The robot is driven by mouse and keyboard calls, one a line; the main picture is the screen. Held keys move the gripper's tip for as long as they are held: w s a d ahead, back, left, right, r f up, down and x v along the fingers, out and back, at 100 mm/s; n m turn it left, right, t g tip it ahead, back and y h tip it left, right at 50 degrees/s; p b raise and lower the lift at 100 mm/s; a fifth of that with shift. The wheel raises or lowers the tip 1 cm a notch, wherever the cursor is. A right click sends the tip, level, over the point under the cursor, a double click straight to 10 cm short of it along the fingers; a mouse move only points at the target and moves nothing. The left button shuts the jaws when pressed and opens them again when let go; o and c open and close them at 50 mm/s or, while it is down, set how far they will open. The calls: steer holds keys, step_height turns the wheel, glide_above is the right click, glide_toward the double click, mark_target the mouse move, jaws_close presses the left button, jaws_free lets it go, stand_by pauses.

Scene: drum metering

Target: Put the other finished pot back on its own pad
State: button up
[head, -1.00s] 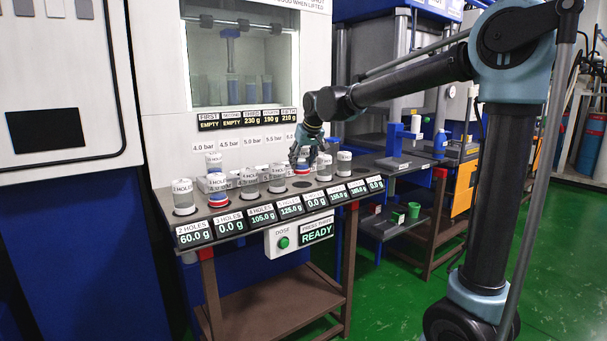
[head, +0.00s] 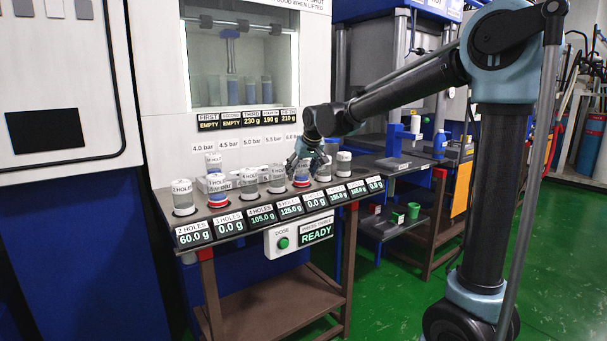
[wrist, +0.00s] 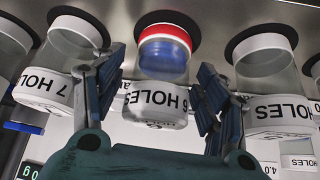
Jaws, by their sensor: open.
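The pot labelled 6 HOLES (head: 301,173), with a red band and blue part at its lower end, stands upright at its dark round pad. It also shows in the wrist view (wrist: 163,75), where the pad (wrist: 190,30) is partly hidden behind it. My gripper (wrist: 164,95) is open, with one finger on each side of this pot. The fingers look slightly apart from its wall. Another pot with red and blue at its base, the 3 HOLES pot (head: 218,197), stands further left in the row. The readout under the 6 HOLES pot (head: 314,200) shows 0.0 g.
Close on either side stand the 7 HOLES pot (wrist: 62,65) and the 5 HOLES pot (wrist: 265,80). The 4 HOLES pot (head: 249,186) and 2 HOLES pot (head: 183,198) are further left. A dose box (head: 283,242) hangs at the front; its display reads READY.

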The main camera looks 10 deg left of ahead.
steer(key=shift+r, duration=0.1)
steer(key=v, duration=1.2)
steer(key=s+d+f+m+h, duration=0.15)
steer(key=d+f, duration=0.25)
steer(key=d, duration=0.9)
steer(key=s+d+f+m+h, duration=0.1)
steer(key=s+d+f, duration=0.3)
steer(key=d, duration=0.3)
steer(key=s+d+f+m+g, duration=0.1)
steer(key=s+d+f, duration=0.35)
steer(key=d, duration=0.25)
steer(key=s+d+f+m+h, duration=0.1)
steer(key=s+d+f+m, duration=0.1)
steer(key=s+d+f, duration=0.4)
steer(key=s+d+f+m+g, duration=0.2)
steer(key=s+d+f, duration=0.7)
steer(key=s+f, duration=0.1)
steer(key=shift+s+f, duration=0.15)
steer(key=shift+f, duration=0.4)
steer(key=shift+h, duration=0.25)
